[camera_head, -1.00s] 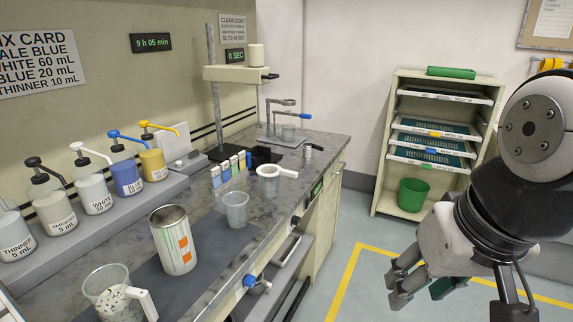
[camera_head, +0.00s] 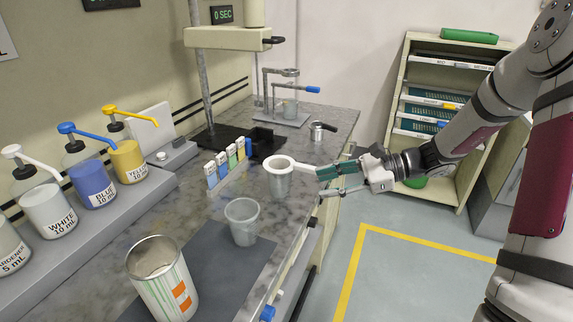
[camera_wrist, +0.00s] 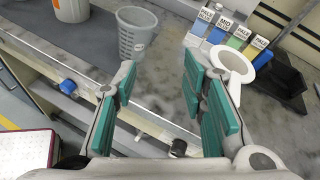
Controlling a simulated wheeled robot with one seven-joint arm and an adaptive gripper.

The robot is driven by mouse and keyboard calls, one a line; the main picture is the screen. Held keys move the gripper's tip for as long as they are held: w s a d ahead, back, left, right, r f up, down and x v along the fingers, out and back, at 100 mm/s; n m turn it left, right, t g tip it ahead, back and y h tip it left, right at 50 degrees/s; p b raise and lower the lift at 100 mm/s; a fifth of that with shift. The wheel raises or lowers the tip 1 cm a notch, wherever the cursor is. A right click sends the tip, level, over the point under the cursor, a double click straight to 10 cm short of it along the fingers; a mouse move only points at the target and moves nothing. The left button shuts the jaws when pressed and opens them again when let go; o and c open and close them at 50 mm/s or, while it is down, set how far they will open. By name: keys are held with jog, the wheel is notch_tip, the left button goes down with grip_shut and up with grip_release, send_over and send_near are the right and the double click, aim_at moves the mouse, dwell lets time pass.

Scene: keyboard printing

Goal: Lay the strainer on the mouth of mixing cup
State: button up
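The strainer (camera_wrist: 231,62) shows at the right in the wrist view, partly hidden behind my right finger. A translucent cup (camera_head: 242,222), likely the mixing cup, stands open and upright on the dark mat, nearer the camera than the strainer. It also shows in the wrist view (camera_wrist: 135,36). My gripper is open and empty, its teal-padded fingers apart beside the handle.
A tall can with orange squares (camera_head: 163,281) stands near the cup. Pump bottles (camera_head: 93,185) line the wall. A metal stand (camera_head: 194,70) rises at the back.

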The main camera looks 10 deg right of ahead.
jog(key=w+d+f+m+t+y, duration=0.1)
jog(key=w+d+f+m+t, duration=0.5)
jog(key=d, duration=0.3)
send_near(294, 165)
jog(key=w+a+f, duration=0.1)
jog(key=w, duration=0.1)
jog(key=shift+m, duration=0.4)
jog(key=shift+p+x, duration=0.3)
jog(key=shift+x, duration=2.65)
jog(key=shift+s+r, duration=0.1)
jog(key=shift+r, duration=0.1)
grip_shut()
